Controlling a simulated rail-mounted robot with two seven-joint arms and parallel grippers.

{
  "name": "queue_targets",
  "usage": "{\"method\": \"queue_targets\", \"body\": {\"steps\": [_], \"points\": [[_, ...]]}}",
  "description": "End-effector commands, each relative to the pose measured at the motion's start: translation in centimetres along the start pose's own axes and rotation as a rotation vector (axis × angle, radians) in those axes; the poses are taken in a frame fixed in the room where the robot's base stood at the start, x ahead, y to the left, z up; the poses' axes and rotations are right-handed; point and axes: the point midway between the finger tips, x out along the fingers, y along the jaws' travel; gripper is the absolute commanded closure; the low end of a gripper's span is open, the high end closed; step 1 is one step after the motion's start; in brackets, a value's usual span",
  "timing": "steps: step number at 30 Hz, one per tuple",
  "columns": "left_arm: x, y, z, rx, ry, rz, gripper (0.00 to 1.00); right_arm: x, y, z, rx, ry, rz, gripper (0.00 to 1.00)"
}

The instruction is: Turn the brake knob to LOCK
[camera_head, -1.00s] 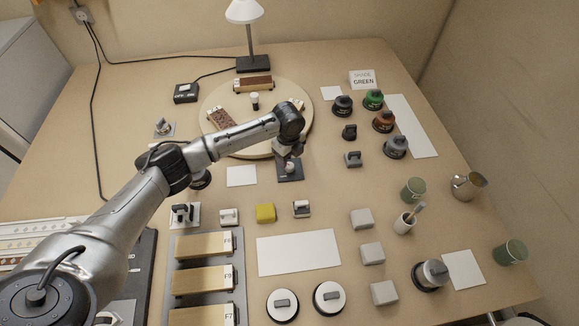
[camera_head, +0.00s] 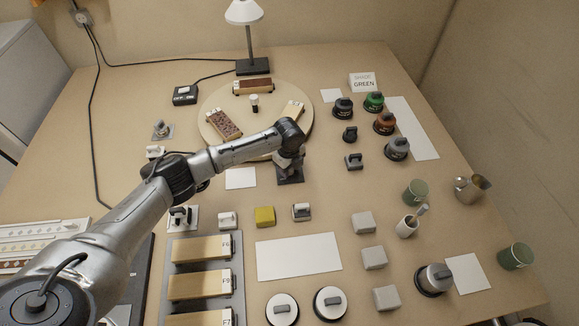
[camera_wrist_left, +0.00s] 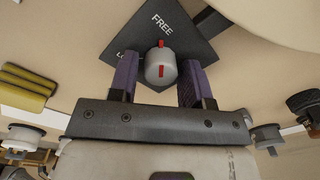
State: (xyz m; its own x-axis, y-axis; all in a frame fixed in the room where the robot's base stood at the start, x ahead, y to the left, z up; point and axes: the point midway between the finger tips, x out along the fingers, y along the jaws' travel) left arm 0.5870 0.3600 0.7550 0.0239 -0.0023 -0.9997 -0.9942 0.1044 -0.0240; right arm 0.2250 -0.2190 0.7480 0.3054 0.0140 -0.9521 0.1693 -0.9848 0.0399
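The brake knob (camera_wrist_left: 160,68) is a small light grey cylinder with a red mark, on a dark square plate lettered FREE. Part of a second word, "LO", shows at the plate's left. The red mark points toward FREE. In the left wrist view my left gripper (camera_wrist_left: 160,80) has its purple-grey fingers on either side of the knob, with a gap at the left finger; contact at the right finger is unclear. In the head view the left gripper (camera_head: 289,160) is over the dark plate (camera_head: 290,179) and hides the knob. My right gripper is not in view.
A round wooden turntable (camera_head: 218,99) with wooden blocks lies just behind the gripper. A white card (camera_head: 240,178) is to its left. Small switches and a yellow block (camera_head: 265,216) stand in front. Black-based knobs (camera_head: 397,147) stand to the right.

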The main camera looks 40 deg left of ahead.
Motion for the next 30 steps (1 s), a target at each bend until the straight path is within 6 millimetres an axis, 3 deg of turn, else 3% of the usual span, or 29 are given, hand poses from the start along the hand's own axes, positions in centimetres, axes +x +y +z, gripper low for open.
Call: {"method": "queue_targets", "body": {"steps": [11,20,30], "points": [[0.0,0.0,0.0,0.0,0.0,0.0,0.9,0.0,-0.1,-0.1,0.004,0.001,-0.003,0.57],[-0.4,0.0,-0.1,-0.057,0.0,0.001,0.9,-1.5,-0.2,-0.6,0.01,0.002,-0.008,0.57],[-0.8,0.0,-0.1,-0.326,-0.006,0.003,0.9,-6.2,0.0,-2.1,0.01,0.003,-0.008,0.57]]}}
